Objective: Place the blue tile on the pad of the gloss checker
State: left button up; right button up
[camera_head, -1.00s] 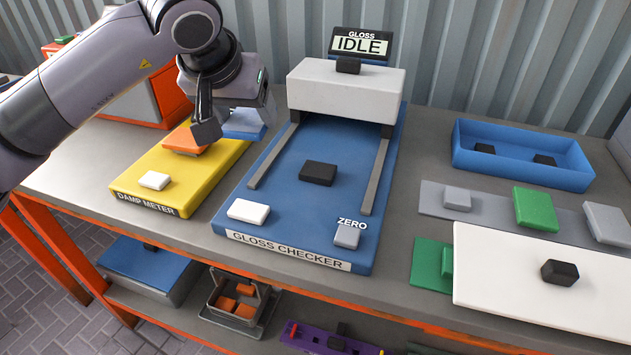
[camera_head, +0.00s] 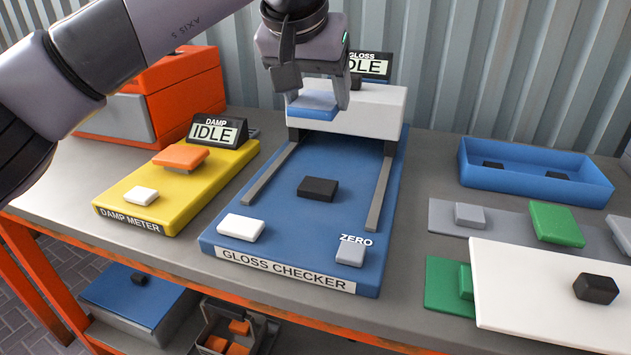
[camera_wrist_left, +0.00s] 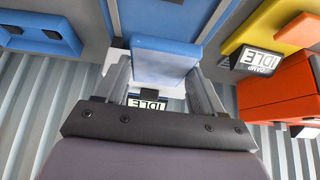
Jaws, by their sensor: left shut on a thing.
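My left gripper (camera_head: 314,92) is shut on the blue tile (camera_head: 313,106), held flat in the air in front of the white bridge of the gloss checker. In the left wrist view the tile (camera_wrist_left: 163,62) sits between the fingers. The gloss checker (camera_head: 270,208) is a blue base with two grey rails, and its display (camera_head: 371,67), partly hidden by my gripper, reads IDLE. A black block (camera_head: 318,189), perhaps the pad, lies between the rails, below and apart from the tile. My right gripper is not in view.
A white button (camera_head: 241,228) and a grey ZERO button (camera_head: 350,253) sit on the checker's front. The yellow damp meter (camera_head: 190,200) stands left, bearing an orange block (camera_head: 180,157). A blue tray (camera_head: 535,190) and a white board (camera_head: 545,290) lie right.

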aim_at(319, 182)
pick_arm(q)
notch_tip(319, 182, down, 13)
jog(key=shift+r+b, duration=0.1)
jog(key=shift+b, duration=0.9)
jog(key=shift+f, duration=0.2)
jog(key=o, duration=1.1)
jog(key=shift+c, duration=0.2)
jog(key=shift+r, duration=0.15)
jog(key=shift+s+r, duration=0.1)
jog(key=shift+r, duration=0.15)
jog(key=p+v, duration=0.1)
jog(key=v, duration=1)
jog(key=shift+s+r, duration=0.2)
jog(key=shift+a, duration=0.1)
